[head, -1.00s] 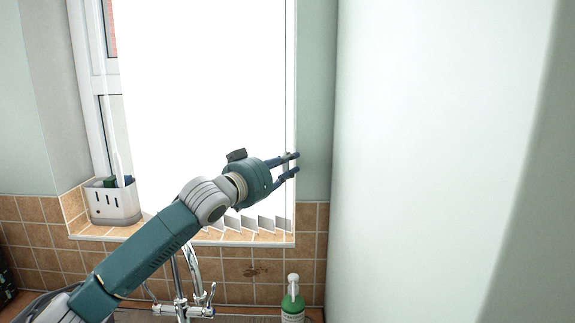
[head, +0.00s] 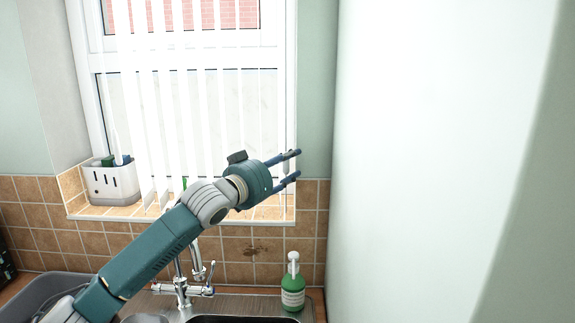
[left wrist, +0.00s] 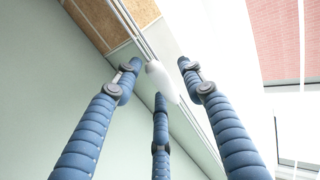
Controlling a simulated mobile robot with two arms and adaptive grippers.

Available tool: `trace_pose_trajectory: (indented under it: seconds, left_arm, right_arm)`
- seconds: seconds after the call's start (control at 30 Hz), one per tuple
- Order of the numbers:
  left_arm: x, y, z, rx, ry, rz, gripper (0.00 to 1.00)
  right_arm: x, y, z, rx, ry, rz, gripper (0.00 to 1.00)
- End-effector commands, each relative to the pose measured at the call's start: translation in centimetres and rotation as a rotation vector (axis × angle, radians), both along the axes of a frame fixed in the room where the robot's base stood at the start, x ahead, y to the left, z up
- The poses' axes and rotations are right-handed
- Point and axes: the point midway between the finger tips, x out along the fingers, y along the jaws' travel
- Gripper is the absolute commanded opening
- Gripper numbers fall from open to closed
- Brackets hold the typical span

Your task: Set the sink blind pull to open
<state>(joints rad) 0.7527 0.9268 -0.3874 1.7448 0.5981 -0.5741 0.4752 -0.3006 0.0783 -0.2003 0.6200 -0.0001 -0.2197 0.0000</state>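The white blind pull (left wrist: 161,82) shows in the left wrist view as a smooth oval weight on a thin cord, between the spread blue fingers of my left gripper (head: 298,164). The fingers look apart, and I see no clear grip on the pull; a light touch cannot be ruled out. My right gripper is in neither view.
A grey caddy (head: 110,184) stands on the tiled sill at left. Below are a chrome tap (head: 181,289), the sink (head: 245,319) and a green soap bottle (head: 293,285). A large pale surface (head: 440,150) fills the right side, close to the gripper.

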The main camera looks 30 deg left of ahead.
Motion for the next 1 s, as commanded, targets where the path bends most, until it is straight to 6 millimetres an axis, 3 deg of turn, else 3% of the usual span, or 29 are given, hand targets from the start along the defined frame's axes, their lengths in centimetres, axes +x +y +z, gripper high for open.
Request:
trace_pose_trajectory:
  seconds: [0.27,0.63,1.0]
  left_arm:
    - [-1.1,0.2,-0.1,0.002,0.000,0.001,0.41]
    - [-7.4,1.0,-0.2,0.005,0.004,0.000,0.41]
    - [-11.2,1.6,-0.2,0.000,0.002,0.001,0.41]
  right_arm:
    - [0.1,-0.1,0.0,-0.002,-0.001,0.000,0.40]
    - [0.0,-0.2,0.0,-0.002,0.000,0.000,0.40]
    - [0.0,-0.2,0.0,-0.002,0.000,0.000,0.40]
